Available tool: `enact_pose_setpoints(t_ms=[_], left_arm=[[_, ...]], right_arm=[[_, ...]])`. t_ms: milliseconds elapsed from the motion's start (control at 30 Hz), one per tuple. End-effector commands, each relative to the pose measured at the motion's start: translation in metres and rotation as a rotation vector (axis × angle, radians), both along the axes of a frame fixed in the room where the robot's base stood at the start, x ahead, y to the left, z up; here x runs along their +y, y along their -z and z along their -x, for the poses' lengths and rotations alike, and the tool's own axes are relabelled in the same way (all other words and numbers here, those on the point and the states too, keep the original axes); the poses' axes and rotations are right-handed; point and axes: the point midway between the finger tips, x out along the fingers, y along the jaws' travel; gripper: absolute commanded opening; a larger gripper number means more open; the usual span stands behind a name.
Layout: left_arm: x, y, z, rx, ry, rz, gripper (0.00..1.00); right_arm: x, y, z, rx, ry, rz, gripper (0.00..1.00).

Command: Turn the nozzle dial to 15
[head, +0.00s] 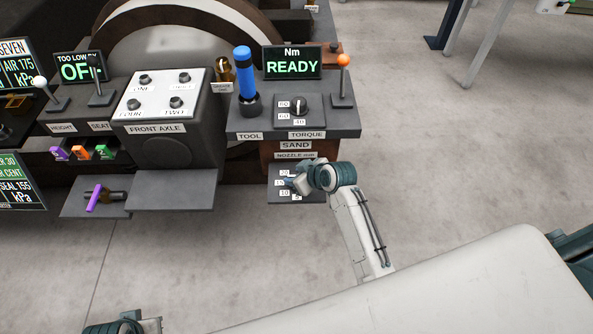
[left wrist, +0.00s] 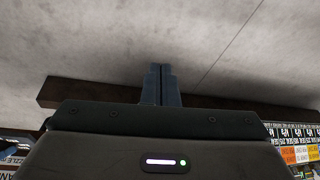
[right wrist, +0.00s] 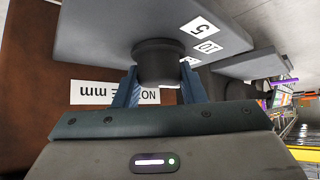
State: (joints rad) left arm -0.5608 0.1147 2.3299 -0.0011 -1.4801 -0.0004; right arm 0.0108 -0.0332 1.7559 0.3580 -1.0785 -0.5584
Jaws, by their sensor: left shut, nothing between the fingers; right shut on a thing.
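The nozzle dial's grey plate (head: 280,199) juts out low under the NOZZLE mm label (head: 296,155).
Above the dial stands the console with the torque knob (head: 299,105), a blue-handled tool (head: 244,75), an orange-tipped lever (head: 343,80) and the READY display (head: 292,63). Floor to the right is clear.

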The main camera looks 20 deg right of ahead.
Motion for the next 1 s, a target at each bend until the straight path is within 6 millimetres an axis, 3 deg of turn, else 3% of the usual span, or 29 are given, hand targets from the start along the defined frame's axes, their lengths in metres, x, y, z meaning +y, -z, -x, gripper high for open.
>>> enact_pose_setpoints(t_ms=[200, 400, 600, 967, 1000], left_arm=[[0.004, 0.043, -0.005, 0.034, -0.008, 0.003, 0.0], [0.006, 0.068, -0.005, 0.047, -0.012, 0.004, 0.0], [0.007, 0.079, -0.005, 0.052, -0.013, 0.005, 0.0], [0.007, 0.08, -0.005, 0.052, -0.013, 0.005, 0.0], [0.007, 0.08, -0.005, 0.052, -0.013, 0.005, 0.0]], right_arm=[[0.001, -0.002, 0.001, 0.002, 0.068, -0.001, 0.14], [0.0, -0.001, 0.001, 0.001, 0.107, 0.0, 0.14], [0.0, 0.0, 0.0, 0.002, 0.123, 0.001, 0.14], [0.0, 0.001, 0.0, 0.001, 0.124, 0.0, 0.14], [0.0, 0.001, 0.0, 0.001, 0.124, 0.0, 0.41]])
